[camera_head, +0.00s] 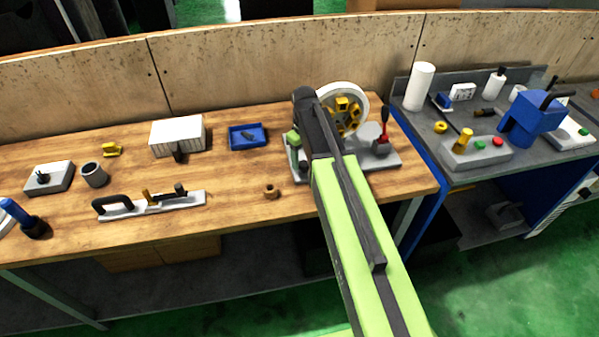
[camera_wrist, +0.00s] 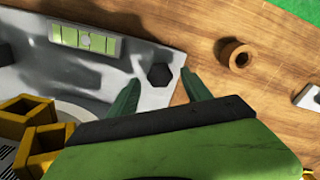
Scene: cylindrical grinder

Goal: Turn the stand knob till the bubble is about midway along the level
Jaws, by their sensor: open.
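The grey stand (camera_wrist: 135,52) fills the upper left of the wrist view. Its level (camera_wrist: 85,40), a green vial with dark marks, lies on it; I cannot clearly tell where the bubble sits. The dark six-sided stand knob (camera_wrist: 160,74) is near the stand's edge. My gripper (camera_wrist: 160,80) is open, with one green finger on each side of the knob; contact is not visible. In the head view the stand (camera_head: 395,160) carries a white-rimmed wheel (camera_head: 345,108) with yellow blocks. My arm hides the knob and fingertips there.
A brass ring (camera_head: 271,191) lies on the wooden bench (camera_head: 235,215) near the stand; the wrist view shows it too (camera_wrist: 237,55). A grey bench stands right.

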